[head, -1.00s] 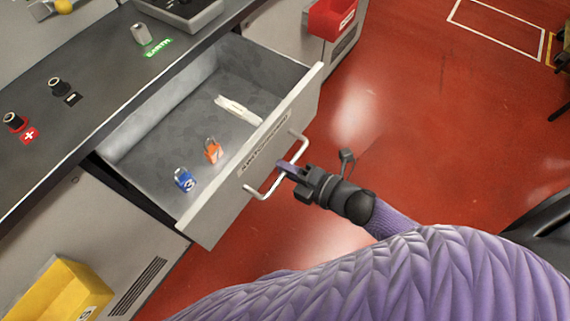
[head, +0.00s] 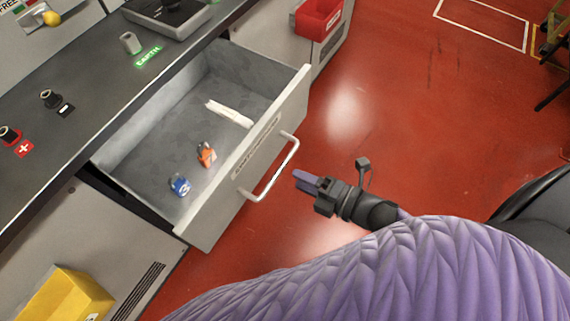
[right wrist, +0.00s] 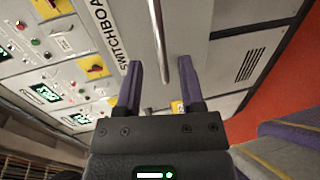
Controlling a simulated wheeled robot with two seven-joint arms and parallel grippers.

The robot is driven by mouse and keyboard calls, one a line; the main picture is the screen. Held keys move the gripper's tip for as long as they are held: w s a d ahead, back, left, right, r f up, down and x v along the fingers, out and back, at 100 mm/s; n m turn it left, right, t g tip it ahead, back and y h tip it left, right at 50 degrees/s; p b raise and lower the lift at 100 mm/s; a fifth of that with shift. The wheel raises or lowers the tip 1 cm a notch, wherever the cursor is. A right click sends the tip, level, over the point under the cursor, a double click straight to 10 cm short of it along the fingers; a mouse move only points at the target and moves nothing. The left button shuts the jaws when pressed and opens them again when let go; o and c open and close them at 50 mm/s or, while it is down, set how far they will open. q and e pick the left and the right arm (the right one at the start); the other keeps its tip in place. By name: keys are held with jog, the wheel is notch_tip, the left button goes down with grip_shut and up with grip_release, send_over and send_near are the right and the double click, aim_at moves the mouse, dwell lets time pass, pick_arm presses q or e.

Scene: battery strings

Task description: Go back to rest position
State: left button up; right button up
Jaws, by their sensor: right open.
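My right gripper (head: 308,182) is in the head view, to the right of the open drawer's handle (head: 270,168) and apart from it. In the right wrist view its two purple fingers (right wrist: 162,88) are spread with nothing between them. The handle bar (right wrist: 159,45) shows there beyond the fingertips. The drawer (head: 285,107) stands pulled out from the grey cabinet. Inside it lie a blue padlock (head: 179,185), an orange padlock (head: 206,154) and a white object (head: 229,113). My left gripper does not show.
A red bin (head: 318,18) hangs on the cabinet front beyond the drawer. A yellow box (head: 65,297) is at the lower left. The worktop (head: 85,115) carries terminals. Red floor (head: 400,120) lies open to the right of the drawer.

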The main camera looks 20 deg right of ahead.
jog(key=v, duration=0.4)
jog(key=shift+f, duration=0.1)
jog(key=s+d+f+m+g+h, duration=0.2)
jog(key=s+d+f+m+h, duration=0.15)
jog(key=f+m, duration=0.3)
jog(key=s+d+f+m+g+h, duration=0.1)
jog(key=s+d+f+m+h, duration=0.1)
jog(key=f+m+h, duration=0.4)
jog(key=s+f+m+g, duration=0.5)
jog(key=s, duration=0.5)
jog(key=s+a+f+m+g, duration=0.1)
jog(key=s+f+m+g, duration=0.4)
jog(key=s, duration=0.6)
jog(key=shift+a+f, duration=0.35)
jog(key=shift+f, duration=0.35)
jog(key=shift+h, duration=0.25)
